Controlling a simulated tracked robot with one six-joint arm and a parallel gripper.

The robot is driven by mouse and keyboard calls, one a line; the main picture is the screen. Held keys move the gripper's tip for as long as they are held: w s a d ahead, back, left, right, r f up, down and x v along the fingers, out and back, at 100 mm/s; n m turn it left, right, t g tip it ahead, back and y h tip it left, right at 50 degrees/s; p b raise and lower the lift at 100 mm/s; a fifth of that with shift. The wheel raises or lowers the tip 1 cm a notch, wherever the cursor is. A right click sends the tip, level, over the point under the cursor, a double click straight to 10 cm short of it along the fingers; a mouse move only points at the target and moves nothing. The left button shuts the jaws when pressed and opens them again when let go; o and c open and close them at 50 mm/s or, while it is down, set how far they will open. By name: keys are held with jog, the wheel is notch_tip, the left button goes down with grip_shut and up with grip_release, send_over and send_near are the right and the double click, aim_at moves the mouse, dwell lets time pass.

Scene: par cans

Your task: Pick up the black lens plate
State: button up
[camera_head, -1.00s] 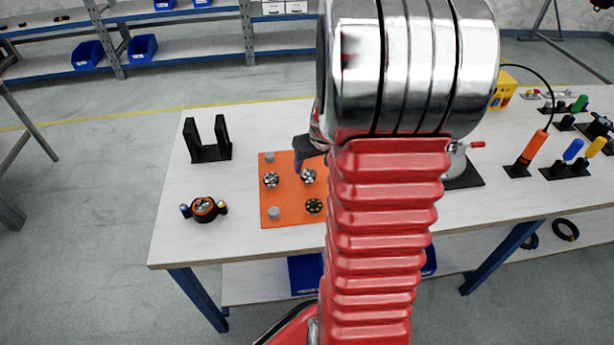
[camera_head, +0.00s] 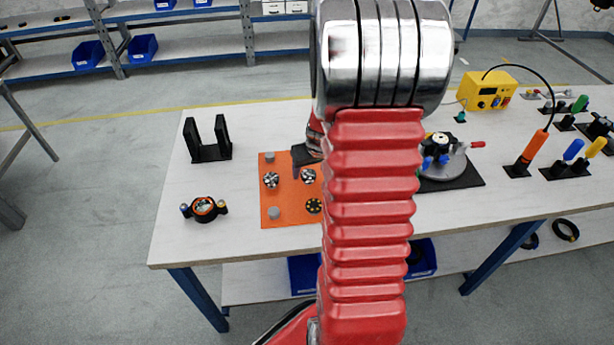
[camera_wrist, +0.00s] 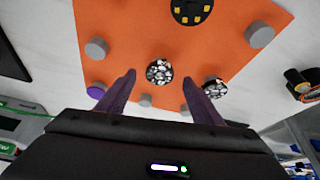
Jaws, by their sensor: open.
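An orange mat (camera_head: 290,218) on the table carries several round black pieces. Two have clear lenses: one on the right (camera_head: 308,175), one on the left (camera_head: 270,180). A third black disc (camera_head: 314,206) has yellow squares. In the wrist view, the right lens plate (camera_wrist: 159,72) appears between the fingertips of my open gripper (camera_wrist: 158,80), beyond them and apparently untouched. The left lens plate (camera_wrist: 215,88) is partly behind the finger on the picture's right. The yellow-squared disc (camera_wrist: 192,10) is cut by the top edge. In the head view, my gripper (camera_head: 297,168) hangs over the mat's far part.
Grey pegs (camera_head: 274,213) stand on the mat. A black U-shaped stand (camera_head: 207,142) and a ring-shaped device (camera_head: 204,209) are left of it. A round grey turntable (camera_head: 455,165) and a yellow box (camera_head: 487,91) are to the right. My arm hides the middle.

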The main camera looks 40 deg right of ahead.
aim_at(309, 177)
jog(key=shift+x, duration=1.3)
jog(key=shift+c, duration=0.7)
jog(key=c, duration=1)
jog(key=shift+r, duration=0.1)
notch_tip(309, 177, up, 10)
